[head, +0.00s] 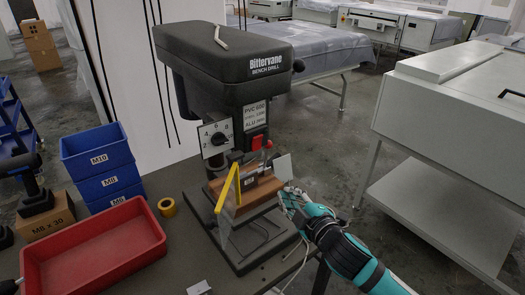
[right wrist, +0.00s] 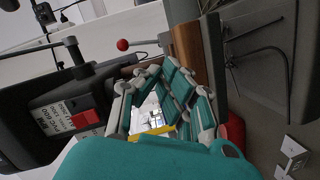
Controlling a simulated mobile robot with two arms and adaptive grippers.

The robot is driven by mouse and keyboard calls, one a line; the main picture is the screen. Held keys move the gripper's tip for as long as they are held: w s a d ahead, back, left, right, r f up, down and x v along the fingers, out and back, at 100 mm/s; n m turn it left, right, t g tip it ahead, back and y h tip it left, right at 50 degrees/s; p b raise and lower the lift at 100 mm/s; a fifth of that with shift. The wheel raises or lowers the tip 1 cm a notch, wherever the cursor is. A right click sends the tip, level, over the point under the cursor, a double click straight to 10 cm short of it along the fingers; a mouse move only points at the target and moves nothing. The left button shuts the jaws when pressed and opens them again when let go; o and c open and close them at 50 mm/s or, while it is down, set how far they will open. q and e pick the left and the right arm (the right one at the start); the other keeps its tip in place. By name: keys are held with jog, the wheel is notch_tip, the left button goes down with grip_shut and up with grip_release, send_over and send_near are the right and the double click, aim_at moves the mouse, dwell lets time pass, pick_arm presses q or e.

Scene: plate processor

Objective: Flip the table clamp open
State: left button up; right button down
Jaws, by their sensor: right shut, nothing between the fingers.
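The bench drill (head: 220,55) stands on the workbench. A wooden block (head: 262,190) sits on its base; the block (right wrist: 188,50) also shows in the right wrist view. My right gripper (head: 290,198) is at the right side of the block, fingers shut and empty. In the right wrist view its teal fingers (right wrist: 165,100) fill the middle. A red part (right wrist: 236,132) shows just beside the fingers, partly hidden by them; I cannot tell whether it is the table clamp. A yellow bar (head: 226,187) stands at the block's left. My left gripper is not in view.
A small metal piece (head: 199,288) lies in front.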

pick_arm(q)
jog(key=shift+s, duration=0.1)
pick_arm(e)
jog(key=w+a+r+n+y, duration=0.1)
jog(key=w+r+n+y, duration=0.2)
jog(key=r+n, duration=0.2)
jog(key=shift+a+r+n, duration=0.15)
jog(key=shift+r+n, duration=0.15)
jog(key=shift+r, duration=0.3)
jog(key=shift+w, duration=0.15)
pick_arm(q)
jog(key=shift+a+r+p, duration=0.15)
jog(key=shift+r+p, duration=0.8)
pick_arm(e)
jog(key=x, duration=1)
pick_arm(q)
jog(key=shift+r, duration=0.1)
pick_arm(e)
jog(key=shift+r, duration=0.25)
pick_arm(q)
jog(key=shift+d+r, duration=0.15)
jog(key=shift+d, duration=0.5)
pick_arm(e)
jog(key=shift+w+d+m, duration=0.2)
jog(key=shift+d+m, duration=0.2)
jog(key=shift+m, duration=0.2)
pick_arm(q)
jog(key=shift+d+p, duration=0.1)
jog(key=shift+p, duration=0.2)
